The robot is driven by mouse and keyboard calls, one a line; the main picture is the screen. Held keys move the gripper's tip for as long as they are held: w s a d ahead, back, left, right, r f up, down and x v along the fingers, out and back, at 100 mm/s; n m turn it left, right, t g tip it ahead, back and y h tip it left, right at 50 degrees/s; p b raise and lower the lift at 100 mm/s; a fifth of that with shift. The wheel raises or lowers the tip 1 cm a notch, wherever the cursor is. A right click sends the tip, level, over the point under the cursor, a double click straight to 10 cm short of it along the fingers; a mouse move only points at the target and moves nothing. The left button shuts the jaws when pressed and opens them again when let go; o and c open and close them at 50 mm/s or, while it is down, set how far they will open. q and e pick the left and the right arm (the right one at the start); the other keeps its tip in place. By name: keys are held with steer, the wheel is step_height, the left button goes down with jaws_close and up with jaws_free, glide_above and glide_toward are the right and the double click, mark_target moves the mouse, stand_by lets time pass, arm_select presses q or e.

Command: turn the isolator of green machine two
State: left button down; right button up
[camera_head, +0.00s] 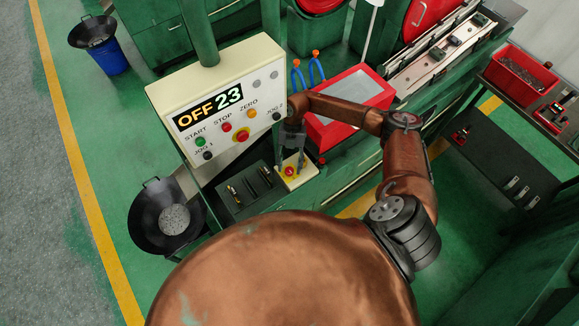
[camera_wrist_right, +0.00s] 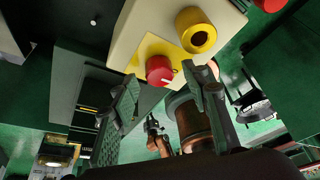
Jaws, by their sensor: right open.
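A red rotary knob on a yellow plate (camera_head: 288,172), which I take for the isolator, is on a small cream box (camera_head: 302,178) below the control panel. The red knob also shows in the right wrist view (camera_wrist_right: 159,70), with a yellow ring (camera_wrist_right: 196,30) beside it on the cream box. My right gripper (camera_head: 291,163) is open, with its fingers pointing at the knob. In the right wrist view the knob appears between the fingertips (camera_wrist_right: 165,84); I cannot tell whether they touch it. My left gripper is not in the head view.
The cream control panel (camera_head: 218,95) reads OFF 23 and stands close to my right gripper. A red-framed box (camera_head: 350,97) lies behind my right forearm. A black bowl (camera_head: 163,216) is at the left.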

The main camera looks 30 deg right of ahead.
steer(key=v, duration=1.1)
steer(key=shift+r, duration=0.2)
